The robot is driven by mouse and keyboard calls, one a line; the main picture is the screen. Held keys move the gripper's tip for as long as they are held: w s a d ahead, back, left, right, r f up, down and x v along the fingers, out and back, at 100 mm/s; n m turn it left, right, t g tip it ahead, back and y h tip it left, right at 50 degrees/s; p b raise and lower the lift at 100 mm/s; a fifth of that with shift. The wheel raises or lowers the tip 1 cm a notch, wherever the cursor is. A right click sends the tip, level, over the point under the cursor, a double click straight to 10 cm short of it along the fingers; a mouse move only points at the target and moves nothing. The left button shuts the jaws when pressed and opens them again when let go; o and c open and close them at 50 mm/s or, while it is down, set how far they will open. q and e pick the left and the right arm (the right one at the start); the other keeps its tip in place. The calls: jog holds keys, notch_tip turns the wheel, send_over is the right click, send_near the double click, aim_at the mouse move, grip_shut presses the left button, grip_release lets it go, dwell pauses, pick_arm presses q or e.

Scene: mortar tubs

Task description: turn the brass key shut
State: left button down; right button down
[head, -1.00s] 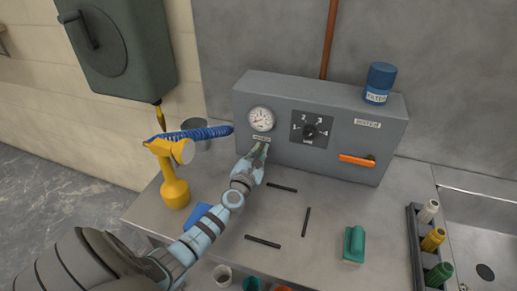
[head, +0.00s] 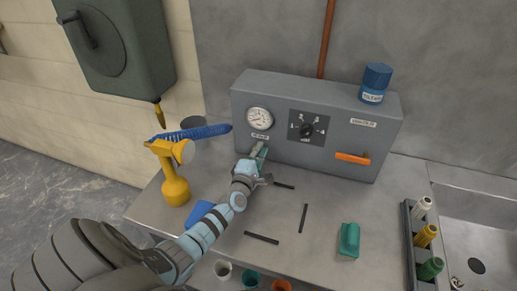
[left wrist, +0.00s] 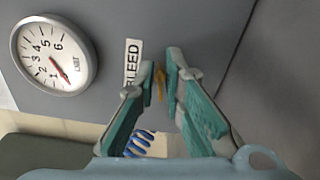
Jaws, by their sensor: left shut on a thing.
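The brass key (left wrist: 161,82) shows in the left wrist view as a thin yellow-brown piece on the grey panel, beside a white label reading BLEED (left wrist: 132,66). My left gripper (head: 259,151) is at the front of the grey box (head: 222,134), just below the round gauge (head: 260,118). In the left wrist view its teal fingers (left wrist: 160,88) are shut on the key, one on each side. In the head view the fingers hide the key. My right gripper is not in view.
An orange lever (head: 352,158) and a black dial (head: 306,130) are on the box front. A blue canister (head: 375,82) stands on top. A yellow spray bottle (head: 175,185) is left of my arm. Dark bars and a green block (head: 349,240) lie on the bench.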

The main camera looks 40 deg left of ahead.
pick_arm(q)
jog(key=shift+m, duration=1)
jog(key=shift+f, duration=0.1)
jog(key=c, duration=1.8)
grip_release()
jog(key=shift+c, duration=0.2)
jog(key=v, duration=1.2)
